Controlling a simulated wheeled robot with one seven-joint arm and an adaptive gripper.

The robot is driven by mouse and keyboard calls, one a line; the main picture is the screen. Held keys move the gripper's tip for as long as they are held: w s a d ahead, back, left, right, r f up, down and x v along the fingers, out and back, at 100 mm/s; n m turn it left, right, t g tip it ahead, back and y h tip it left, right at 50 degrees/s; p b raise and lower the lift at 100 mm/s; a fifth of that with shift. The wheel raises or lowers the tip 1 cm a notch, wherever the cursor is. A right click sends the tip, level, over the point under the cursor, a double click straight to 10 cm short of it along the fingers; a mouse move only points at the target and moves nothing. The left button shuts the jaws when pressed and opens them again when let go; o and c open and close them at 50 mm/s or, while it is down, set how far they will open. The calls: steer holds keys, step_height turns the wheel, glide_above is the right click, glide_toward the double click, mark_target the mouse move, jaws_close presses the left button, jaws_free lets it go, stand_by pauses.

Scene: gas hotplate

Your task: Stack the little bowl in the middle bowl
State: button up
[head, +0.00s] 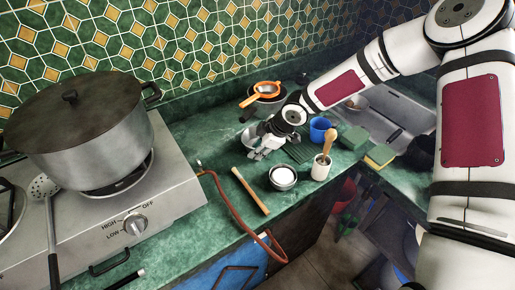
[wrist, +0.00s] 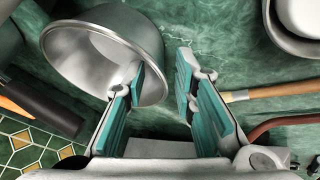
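A bare metal bowl (head: 250,137) stands on the green counter, partly hidden by my gripper (head: 259,155). In the wrist view this bowl (wrist: 90,55) fills the upper left, its mouth towards the fingers. My gripper (wrist: 158,98) is open, its teal-padded fingers apart. The left finger overlaps the bowl's mouth and the right finger is outside the rim; I cannot tell whether either touches. A second metal bowl (head: 283,184) with something white inside stands nearer the front edge. It also shows at the upper right of the wrist view (wrist: 286,40). I cannot tell which bowl is little or middle.
A wooden-handled tool (head: 250,191) and a red hose (head: 232,208) lie left of the second bowl. A large pot (head: 85,135) sits on the hotplate.

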steer(key=shift+r, duration=0.1)
steer(key=v, duration=1.2)
